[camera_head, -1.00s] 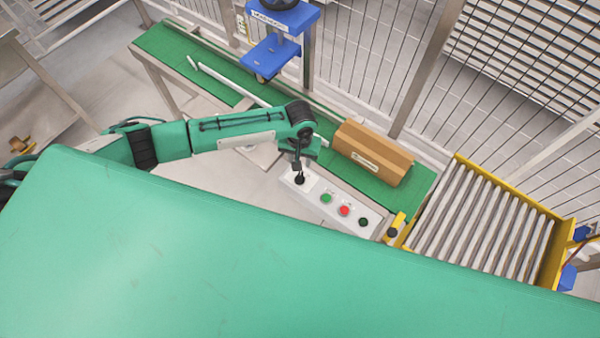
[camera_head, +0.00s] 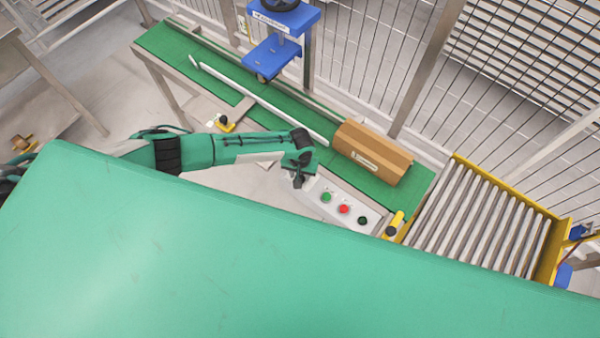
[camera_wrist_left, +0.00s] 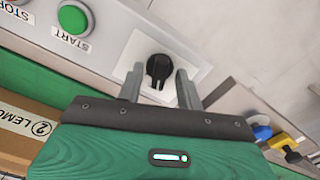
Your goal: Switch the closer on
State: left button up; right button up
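The control panel (camera_head: 345,206) is a pale box beside the green conveyor. It carries a green START button (camera_head: 326,197), a red STOP button (camera_head: 344,209) and a dark button (camera_head: 363,220). In the left wrist view a black rotary knob (camera_wrist_left: 159,69) sits on a white plate at the panel's end, its grip roughly upright in the picture. My left gripper (camera_head: 298,180) is over that end and hides the knob in the head view. Its fingers are apart, one on each side of the knob; I cannot tell whether they touch it. My right gripper is out of view.
A cardboard box (camera_head: 371,151) lies on the conveyor (camera_head: 219,90) behind the panel. A blue machine (camera_head: 279,45) stands over the conveyor. A roller table (camera_head: 480,215) is at the right. Wire fencing runs behind.

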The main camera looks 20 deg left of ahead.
pick_arm(q)
grip_shut()
jog(key=shift+m, duration=0.4)
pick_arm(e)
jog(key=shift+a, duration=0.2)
pick_arm(q)
jog(key=shift+m, duration=1)
jog(key=m, duration=0.3)
jog(key=shift+m, duration=1.6)
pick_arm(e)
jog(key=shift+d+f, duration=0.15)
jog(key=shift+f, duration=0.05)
